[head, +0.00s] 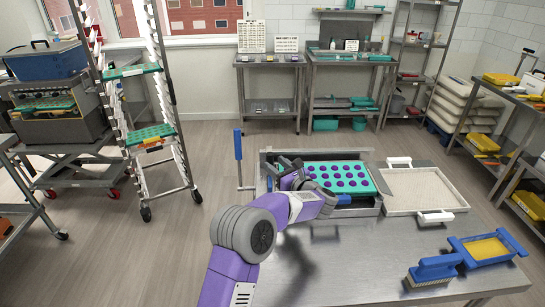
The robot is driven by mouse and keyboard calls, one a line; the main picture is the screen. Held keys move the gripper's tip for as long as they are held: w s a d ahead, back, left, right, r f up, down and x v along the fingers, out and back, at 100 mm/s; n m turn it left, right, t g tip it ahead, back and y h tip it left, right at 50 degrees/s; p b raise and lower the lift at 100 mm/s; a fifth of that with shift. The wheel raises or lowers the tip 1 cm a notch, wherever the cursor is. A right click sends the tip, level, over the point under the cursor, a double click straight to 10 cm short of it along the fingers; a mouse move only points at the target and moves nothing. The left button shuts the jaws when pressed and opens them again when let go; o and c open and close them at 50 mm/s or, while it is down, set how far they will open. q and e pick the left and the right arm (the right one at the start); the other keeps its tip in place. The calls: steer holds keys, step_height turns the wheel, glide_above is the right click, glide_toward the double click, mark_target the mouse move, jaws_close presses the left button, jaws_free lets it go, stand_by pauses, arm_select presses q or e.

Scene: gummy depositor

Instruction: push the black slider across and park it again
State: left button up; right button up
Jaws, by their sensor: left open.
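My left gripper (283,170) is at the left side of the metal depositor frame (370,209), by the left end of the teal mould tray (358,167). It is open, with its dark fingers pointing away from me. The tray has rows of round purple fillings and lies inside the frame. I cannot clearly pick out the black slider; dark parts at the frame's left end blend with my gripper and are partly hidden by it. Whether the fingers touch anything there cannot be told. My right gripper is not in view.
A blue upright handle (238,146) stands left of the frame. A white-rimmed tray (424,189) lies to its right. A blue brush (434,269) and a blue tray with a yellow inside (486,249) are at front right. The steel tabletop (350,262) in front is mostly clear.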

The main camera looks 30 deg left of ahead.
mark_target(272, 161)
arm_select(q)
steer(key=shift+x, duration=2.3)
steer(key=shift+f, duration=0.1)
steer(key=shift+c, duration=0.4)
jaws_close()
